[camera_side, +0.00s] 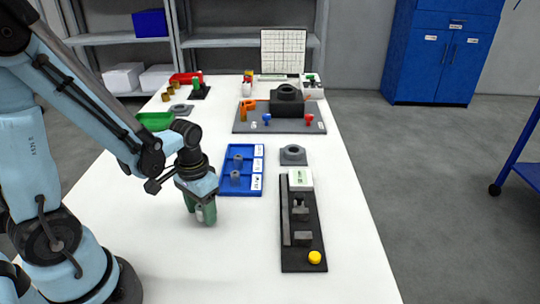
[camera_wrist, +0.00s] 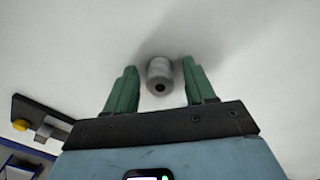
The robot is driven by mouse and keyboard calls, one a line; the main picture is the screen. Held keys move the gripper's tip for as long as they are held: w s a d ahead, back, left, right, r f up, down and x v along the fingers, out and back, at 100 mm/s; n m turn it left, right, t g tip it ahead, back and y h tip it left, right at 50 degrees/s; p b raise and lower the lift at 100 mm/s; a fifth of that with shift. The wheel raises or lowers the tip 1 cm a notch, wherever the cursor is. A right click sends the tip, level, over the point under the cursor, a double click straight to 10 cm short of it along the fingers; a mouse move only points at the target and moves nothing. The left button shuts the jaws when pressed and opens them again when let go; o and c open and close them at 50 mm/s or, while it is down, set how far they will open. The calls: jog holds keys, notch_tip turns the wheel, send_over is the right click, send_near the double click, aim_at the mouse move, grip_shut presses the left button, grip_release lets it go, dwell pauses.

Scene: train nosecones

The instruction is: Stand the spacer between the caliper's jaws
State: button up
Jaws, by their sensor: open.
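A grey cylindrical spacer (camera_wrist: 160,77) with a dark hole in its end is between my gripper's two green fingers. My gripper (camera_wrist: 158,66) is open, with a visible gap on each side of the spacer. In the side view my gripper (camera_side: 202,213) points down low over the white table, left of the caliper; the spacer there is mostly hidden by the fingers. The caliper (camera_side: 286,218) is a long dark base with a white box at its far end, grey jaw blocks and a yellow knob (camera_side: 315,257). The space between its jaws looks empty. Part of it shows in the wrist view (camera_wrist: 40,111).
A blue tray (camera_side: 228,187) with grey cylinders and white labels lies beyond my gripper. A grey block with a ring (camera_side: 293,155) sits beyond the caliper. Further back is a grey fixture plate (camera_side: 245,127) with coloured parts. The table between my gripper and the caliper is clear.

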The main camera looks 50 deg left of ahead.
jog(key=shift+r, duration=0.1)
jog(key=shift+r, duration=5.95)
jog(key=d+t, duration=0.1)
jog(key=t, duration=0.1)
jog(key=w+d+t, duration=0.1)
jog(key=t, duration=0.1)
jog(key=w+d+r+m+t, duration=0.1)
jog(key=d+t, duration=0.1)
jog(key=shift+w+d, duration=0.1)
jog(key=shift+w, duration=0.05)
jog(key=shift+o, duration=0.4)
jog(key=shift+w+d+r+t, duration=0.2)
jog(key=shift+w+d+t, duration=0.15)
jog(key=shift+t, duration=0.25)
jog(key=shift+s+a+f+n+g, duration=0.5)
jog(key=shift+a+f+n+g, duration=0.25)
jog(key=shift+f+g, duration=0.5)
jog(key=shift+s+a+f+n+g, duration=0.45)
jog(key=shift+a+f+n+g, duration=0.25)
jog(key=shift+f+g, duration=0.6)
jog(key=shift+s+a+f+n+g, duration=0.5)
jog(key=shift+a+f+n+g, duration=0.25)
jog(key=shift+f+g, duration=0.5)
jog(key=shift+a+f, duration=0.15)
jog(key=shift+f, duration=1.25)
jog(key=shift+a+f, duration=0.15)
jog(key=shift+f, duration=1.2)
